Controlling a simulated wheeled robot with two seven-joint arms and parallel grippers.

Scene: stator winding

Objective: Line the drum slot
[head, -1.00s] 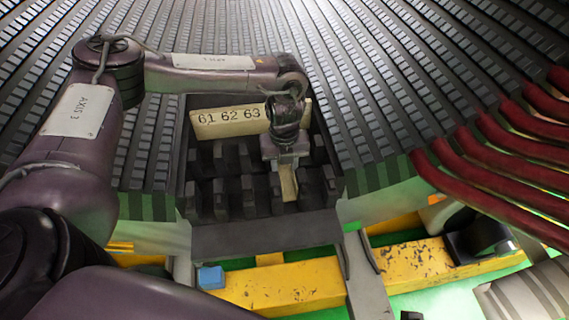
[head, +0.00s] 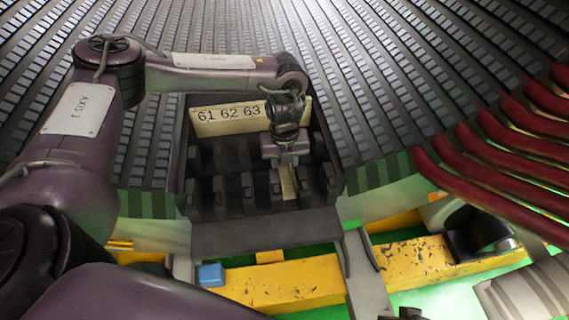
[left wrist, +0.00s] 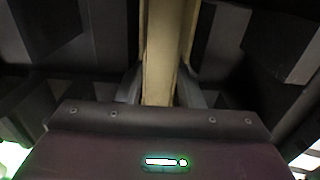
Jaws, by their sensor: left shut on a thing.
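My left gripper (head: 287,160) is over the black slotted rack (head: 265,232) in front of the drum (head: 300,40). It is shut on a narrow cream strip (head: 288,184) that points down among the rack's dark dividers. In the left wrist view the cream strip (left wrist: 160,55) stands between the two fingers (left wrist: 160,88), with dark rack walls on both sides. I cannot tell whether the strip's lower end touches the rack. The drum's long dark slots fan out behind the rack. My right gripper is not in view.
A cream plate marked 61 62 63 (head: 226,115) stands at the rack's back. Several red curved bars (head: 500,165) reach in from the right. A yellow beam (head: 290,285) with a small blue block (head: 211,275) runs below the rack.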

